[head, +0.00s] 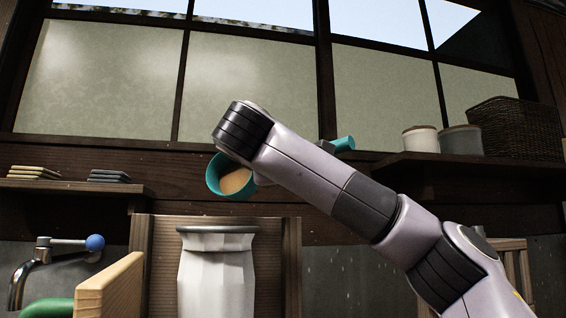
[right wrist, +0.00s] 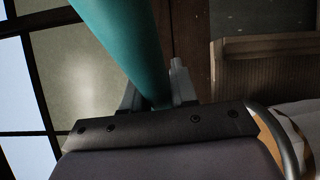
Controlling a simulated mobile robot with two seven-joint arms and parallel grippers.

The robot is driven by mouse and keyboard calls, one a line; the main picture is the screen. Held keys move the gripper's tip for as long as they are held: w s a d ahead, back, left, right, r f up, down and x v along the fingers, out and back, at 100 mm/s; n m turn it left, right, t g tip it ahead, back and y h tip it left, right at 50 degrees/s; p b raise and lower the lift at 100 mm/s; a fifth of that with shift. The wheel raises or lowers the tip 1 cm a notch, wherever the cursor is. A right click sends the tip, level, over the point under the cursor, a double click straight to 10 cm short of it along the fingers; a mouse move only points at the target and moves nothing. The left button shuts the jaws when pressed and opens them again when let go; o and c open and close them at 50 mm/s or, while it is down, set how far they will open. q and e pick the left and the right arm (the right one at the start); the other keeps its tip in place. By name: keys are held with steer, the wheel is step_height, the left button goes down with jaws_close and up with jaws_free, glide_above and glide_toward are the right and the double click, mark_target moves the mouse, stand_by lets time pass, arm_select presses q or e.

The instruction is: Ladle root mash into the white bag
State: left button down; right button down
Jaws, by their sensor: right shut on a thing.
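The teal ladle's cup (head: 213,178) hangs in the air above the white bag (head: 215,275), tilted so its opening faces me. Tan root mash (head: 236,181) shows inside the cup. The bag stands upright with a grey rim around its mouth (head: 217,229); its inside is hidden. My right gripper (right wrist: 155,95) is shut on the teal ladle handle (right wrist: 125,40) in the right wrist view. In the head view my right arm hides most of the gripper and the handle's middle; the handle's end (head: 343,143) shows behind the arm. My left gripper is not in view.
A wooden panel (head: 160,260) stands behind the bag. A tap with a blue knob (head: 95,243) and a wooden board (head: 110,290) are at lower left. Shelves hold folded cloths (head: 110,176), lidded pots (head: 420,140) and a dark basket (head: 515,127). Windows fill the back.

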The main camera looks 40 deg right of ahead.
steer(key=shift+w+d+r+g+y+p, duration=0.3)
steer(key=shift+d+r+g+y+p, duration=0.7)
steer(key=shift+y+p, duration=1.95)
steer(key=shift+w+d+r+g+y+p, duration=0.25)
steer(key=shift+g+y+p, duration=1.35)
steer(key=shift+p, duration=2.75)
steer(key=shift+w+d+r+g+y+p, duration=0.5)
steer(key=shift+g+y+p, duration=0.8)
steer(key=shift+y+p, duration=1.65)
steer(key=shift+s+r+h+p, duration=0.15)
steer(key=shift+h+p, duration=0.55)
